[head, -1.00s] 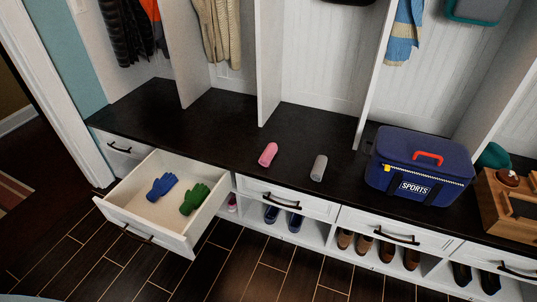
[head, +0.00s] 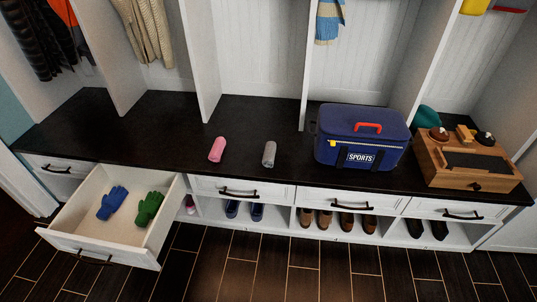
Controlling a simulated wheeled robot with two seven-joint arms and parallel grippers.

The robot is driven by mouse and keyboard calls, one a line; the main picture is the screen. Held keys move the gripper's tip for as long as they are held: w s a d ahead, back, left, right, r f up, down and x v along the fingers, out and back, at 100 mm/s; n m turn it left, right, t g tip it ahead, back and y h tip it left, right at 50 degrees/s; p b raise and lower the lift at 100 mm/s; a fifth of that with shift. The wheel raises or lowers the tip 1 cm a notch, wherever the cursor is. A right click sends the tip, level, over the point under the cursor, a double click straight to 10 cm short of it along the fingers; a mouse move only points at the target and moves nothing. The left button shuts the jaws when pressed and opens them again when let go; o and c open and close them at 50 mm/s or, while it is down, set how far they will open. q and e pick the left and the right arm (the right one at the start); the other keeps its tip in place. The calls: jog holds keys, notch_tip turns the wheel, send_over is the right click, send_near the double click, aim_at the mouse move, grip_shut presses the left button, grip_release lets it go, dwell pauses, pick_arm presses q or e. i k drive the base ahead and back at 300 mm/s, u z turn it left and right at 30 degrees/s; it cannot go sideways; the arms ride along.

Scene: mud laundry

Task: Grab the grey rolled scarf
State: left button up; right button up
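The grey rolled scarf (head: 269,154) lies on the dark bench top (head: 245,112), near its front edge in the middle of the head view. A pink rolled item (head: 217,149) lies to its left, apart from it. A blue sports cooler bag (head: 360,140) with a red handle stands to its right, with a gap between them. Neither of my grippers shows in the head view.
An open drawer (head: 98,255) juts out at the left, holding a blue glove (head: 112,202) and a green glove (head: 149,208). A wooden box (head: 468,162) stands at the right. Shoes sit in cubbies under the bench. The floor in front is clear.

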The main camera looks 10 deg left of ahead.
aim_at(270, 154)
jog(key=u, duration=0.65)
jog(key=i, duration=1.2)
jog(key=u, duration=0.4)
